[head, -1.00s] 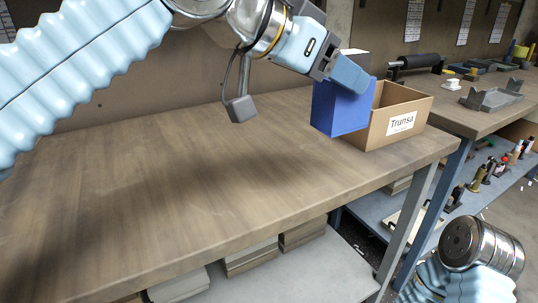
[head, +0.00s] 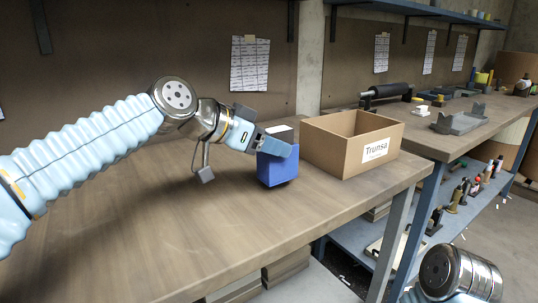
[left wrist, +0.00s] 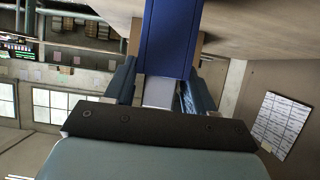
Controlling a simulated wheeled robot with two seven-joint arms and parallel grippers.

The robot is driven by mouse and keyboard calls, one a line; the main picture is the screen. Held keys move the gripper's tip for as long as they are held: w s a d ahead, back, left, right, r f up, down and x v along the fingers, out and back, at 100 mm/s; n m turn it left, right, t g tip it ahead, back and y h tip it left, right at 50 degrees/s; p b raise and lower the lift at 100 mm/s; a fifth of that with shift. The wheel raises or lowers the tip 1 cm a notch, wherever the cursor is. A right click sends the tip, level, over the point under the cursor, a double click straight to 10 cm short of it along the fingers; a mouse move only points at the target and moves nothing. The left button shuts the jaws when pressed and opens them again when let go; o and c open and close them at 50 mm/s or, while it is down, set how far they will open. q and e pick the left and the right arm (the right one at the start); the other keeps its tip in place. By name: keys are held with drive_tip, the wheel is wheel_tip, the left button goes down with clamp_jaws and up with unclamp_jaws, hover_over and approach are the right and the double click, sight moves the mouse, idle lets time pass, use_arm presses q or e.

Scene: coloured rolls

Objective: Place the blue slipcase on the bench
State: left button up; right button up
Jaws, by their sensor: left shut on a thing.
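The blue slipcase (head: 277,170) is upright over the bench (head: 190,225), just left of the cardboard box. Its lower end is at or very close to the bench top; I cannot tell whether it touches. My left gripper (head: 274,147) comes from the left and is shut on its upper part. In the left wrist view the blue slipcase (left wrist: 172,40) extends away between the two fingers of my left gripper (left wrist: 160,88), with a pale face near the palm. My right gripper is not in view.
The open cardboard box (head: 312,150) labelled Trunsa stands right beside the slipcase. A second table with a grey tray (head: 458,123) and a black roller (head: 388,92) lies beyond. The bench's left and front parts are clear. A lower shelf holds several bottles.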

use_arm(q)
drive_tip(key=shift+s+f, duration=0.1)
drive_tip(key=shift+f, duration=0.9)
drive_tip(key=shift+f, duration=0.2)
drive_tip(key=o, duration=1)
drive_tip(key=shift+r, duration=0.1)
drive_tip(key=shift+r, duration=0.25)
drive_tip(key=b+v, duration=0.1)
drive_tip(key=v, duration=1)
drive_tip(key=shift+s+a, duration=0.2)
drive_tip(key=shift+a, duration=0.2)
